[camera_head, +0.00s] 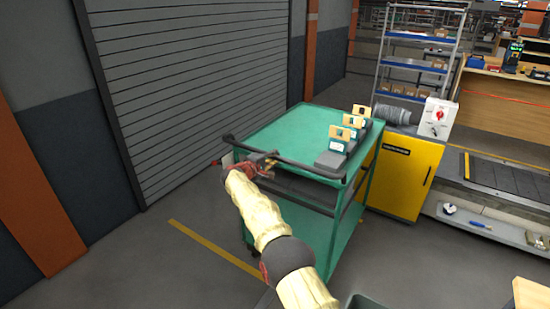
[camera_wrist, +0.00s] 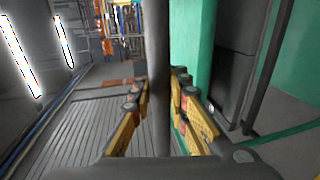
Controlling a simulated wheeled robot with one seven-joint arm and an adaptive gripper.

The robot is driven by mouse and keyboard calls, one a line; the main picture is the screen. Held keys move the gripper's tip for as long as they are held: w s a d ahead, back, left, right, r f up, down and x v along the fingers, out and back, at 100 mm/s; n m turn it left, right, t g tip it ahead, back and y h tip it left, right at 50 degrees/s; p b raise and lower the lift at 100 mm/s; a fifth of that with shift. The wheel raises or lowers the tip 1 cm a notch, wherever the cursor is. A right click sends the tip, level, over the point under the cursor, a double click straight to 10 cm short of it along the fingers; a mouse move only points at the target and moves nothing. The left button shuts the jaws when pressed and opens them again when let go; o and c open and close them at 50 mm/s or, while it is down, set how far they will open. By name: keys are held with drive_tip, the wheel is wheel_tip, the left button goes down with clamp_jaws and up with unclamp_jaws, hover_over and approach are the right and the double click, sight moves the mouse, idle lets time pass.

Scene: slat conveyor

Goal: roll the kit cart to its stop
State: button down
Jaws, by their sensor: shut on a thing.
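The green kit cart (camera_head: 285,130) stands in the middle of the head view, with a dark push handle (camera_head: 308,172) along its near side. My gripper (camera_head: 261,164) is at the left part of this handle. In the wrist view, the yellow and dark fingers of my gripper (camera_wrist: 160,95) lie on both sides of the dark handle bar (camera_wrist: 158,45), shut on it. Several small teal and tan items (camera_head: 338,138) stand in dark holders on the cart's right side. I cannot make out a cart stop.
A yellow cabinet (camera_head: 403,175) stands close to the cart's right side, before the slat conveyor (camera_head: 495,177). A grey roller shutter (camera_head: 195,85) is at the left. A yellow floor line (camera_head: 217,251) runs near the cart. The floor at front left is clear.

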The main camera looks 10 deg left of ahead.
drive_tip(key=c, duration=2.1)
unclamp_jaws()
drive_tip(key=shift+r, duration=0.45)
drive_tip(key=o, duration=0.4)
drive_tip(key=shift+f, duration=0.3)
drive_tip(key=shift+c, duration=0.2)
drive_tip(key=shift+s, duration=0.1)
drive_tip(key=v, duration=1.2)
